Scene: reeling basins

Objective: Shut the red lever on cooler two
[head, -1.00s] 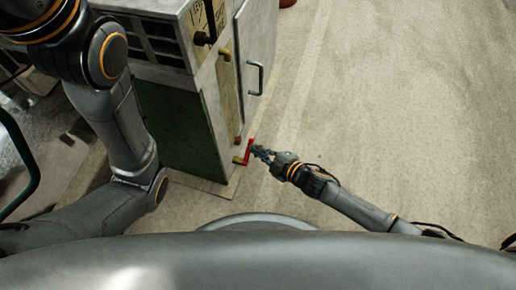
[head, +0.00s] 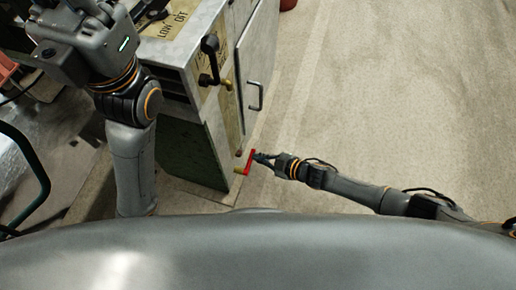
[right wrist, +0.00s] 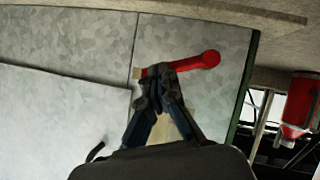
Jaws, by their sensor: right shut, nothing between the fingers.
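The red lever (head: 250,163) stands out from a brass valve (head: 239,170) low on the front of the grey and green metal cabinet (head: 196,152). My right gripper (head: 259,157) is shut, with its fingertips at the lever in the head view. In the right wrist view the lever (right wrist: 202,62) runs sideways just beyond the shut fingertips (right wrist: 158,84), which cover part of it. I cannot tell whether they touch it. Part of my left gripper (head: 75,28) is at the upper left; its fingers are not clear. I see no cooler number.
Higher on the cabinet are a black-handled valve (head: 210,58) and a door handle (head: 256,96). A green hose or bar (head: 42,175) stands at the left. A red cylinder (right wrist: 302,101) shows in the wrist view. The floor right of the cabinet is clear.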

